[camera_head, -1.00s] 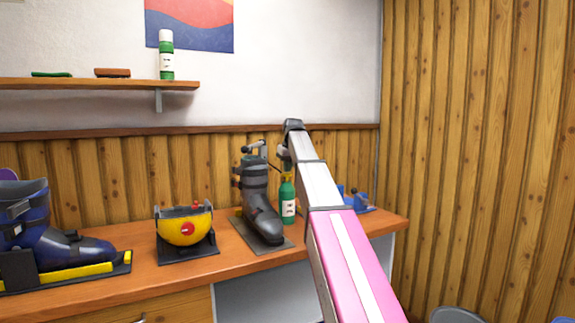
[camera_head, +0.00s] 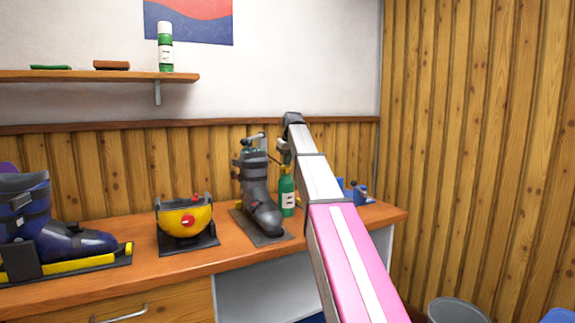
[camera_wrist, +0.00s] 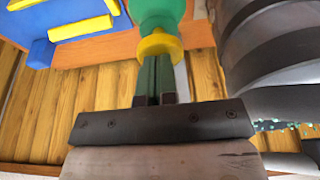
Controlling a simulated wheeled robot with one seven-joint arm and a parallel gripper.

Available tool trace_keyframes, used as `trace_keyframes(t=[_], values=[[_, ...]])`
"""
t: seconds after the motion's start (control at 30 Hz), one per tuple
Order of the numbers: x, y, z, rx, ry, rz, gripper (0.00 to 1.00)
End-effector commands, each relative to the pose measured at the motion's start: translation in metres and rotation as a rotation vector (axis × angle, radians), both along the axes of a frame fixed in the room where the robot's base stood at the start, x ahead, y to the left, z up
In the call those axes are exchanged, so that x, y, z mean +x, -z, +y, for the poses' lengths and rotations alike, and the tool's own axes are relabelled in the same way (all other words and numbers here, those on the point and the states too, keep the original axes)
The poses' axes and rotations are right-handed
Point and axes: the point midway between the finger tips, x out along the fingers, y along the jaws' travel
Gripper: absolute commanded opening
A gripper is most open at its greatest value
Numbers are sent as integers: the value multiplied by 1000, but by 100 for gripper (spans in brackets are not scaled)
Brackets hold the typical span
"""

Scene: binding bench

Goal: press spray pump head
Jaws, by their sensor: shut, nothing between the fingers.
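The green spray bottle (camera_head: 287,197) stands upright on the bench, just right of the grey ski boot, with a pale label on its front. In the wrist view its green body (camera_wrist: 158,12) and yellow collar (camera_wrist: 159,46) show at the top middle. My gripper (camera_wrist: 155,99) is shut and empty, its fingertips close to the bottle's top, just below the collar in that picture. I cannot tell whether they touch the pump head. In the head view the gripper is small and partly hidden by my arm above the bottle.
The grey ski boot (camera_head: 256,190) stands close beside the bottle. A blue device (camera_head: 359,194) is to its right. A yellow round device (camera_head: 185,219) and a blue boot (camera_head: 60,240) stand further left. A shelf (camera_head: 100,76) hangs above; a bin (camera_head: 457,311) is at lower right.

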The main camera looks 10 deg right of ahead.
Motion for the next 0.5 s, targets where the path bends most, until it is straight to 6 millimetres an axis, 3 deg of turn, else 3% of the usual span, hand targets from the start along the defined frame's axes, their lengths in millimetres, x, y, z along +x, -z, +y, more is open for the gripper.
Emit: trace_keyframes(t=[0.13, 0.5], values=[[12, -32, 3, 0, 0, -3, 0], [-12, -100, -4, 0, 0, -4, 0]])
